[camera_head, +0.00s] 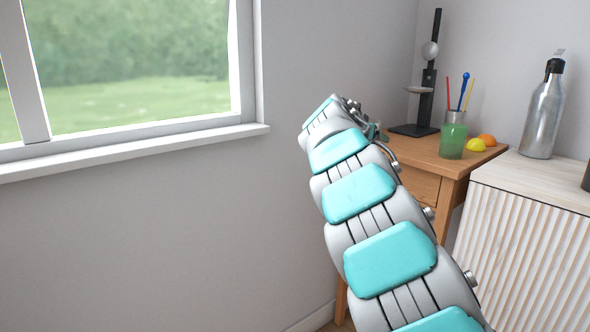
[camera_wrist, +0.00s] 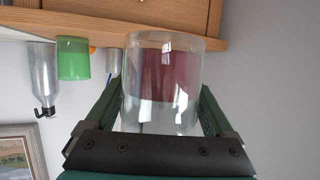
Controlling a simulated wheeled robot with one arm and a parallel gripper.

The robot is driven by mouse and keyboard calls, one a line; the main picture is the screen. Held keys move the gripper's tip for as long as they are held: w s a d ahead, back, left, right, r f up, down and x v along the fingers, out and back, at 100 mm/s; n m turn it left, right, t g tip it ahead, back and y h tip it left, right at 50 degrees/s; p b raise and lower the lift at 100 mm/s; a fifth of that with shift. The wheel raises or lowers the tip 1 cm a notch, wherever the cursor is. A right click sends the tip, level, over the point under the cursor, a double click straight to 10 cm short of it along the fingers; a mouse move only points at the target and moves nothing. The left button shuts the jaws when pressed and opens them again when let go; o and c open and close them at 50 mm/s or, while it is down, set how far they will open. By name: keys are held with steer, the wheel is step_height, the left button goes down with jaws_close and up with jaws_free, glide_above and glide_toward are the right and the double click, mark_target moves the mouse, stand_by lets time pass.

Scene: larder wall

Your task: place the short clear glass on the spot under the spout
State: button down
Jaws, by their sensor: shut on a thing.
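My gripper (camera_wrist: 162,90) is shut on the short clear glass (camera_wrist: 163,60), with one finger on each side of it, in the wrist view. A dark reddish patch shows through the glass; I cannot tell what it is. The wrist view is upside down, with the wooden table (camera_wrist: 105,27) along its top, overlapped by the glass. In the head view my arm reaches towards the wooden table (camera_head: 430,158), and its links hide the glass and most of my gripper. I cannot make out a spout or a marked spot in either view.
On the table stand a black post stand (camera_head: 428,100) with a small grey shelf, a green tumbler (camera_head: 452,138), coloured sticks in a holder, a yellow fruit (camera_head: 475,145) and an orange one (camera_head: 487,139). A window is left.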

steer(key=s+a+f+n+t+y, duration=0.1)
steer(key=s+a+f+n+y, duration=0.1)
steer(key=a+f, duration=0.5)
steer(key=s+a+f+n+y, duration=0.1)
steer(key=a+f, duration=0.3)
steer(key=f, duration=0.7)
steer(key=s+d+f, duration=0.2)
steer(key=s, duration=0.3)
steer(key=s+d+f, duration=0.3)
steer(key=s, duration=0.3)
steer(key=shift+d+f+t+y, duration=0.3)
steer(key=shift+d+f, duration=0.05)
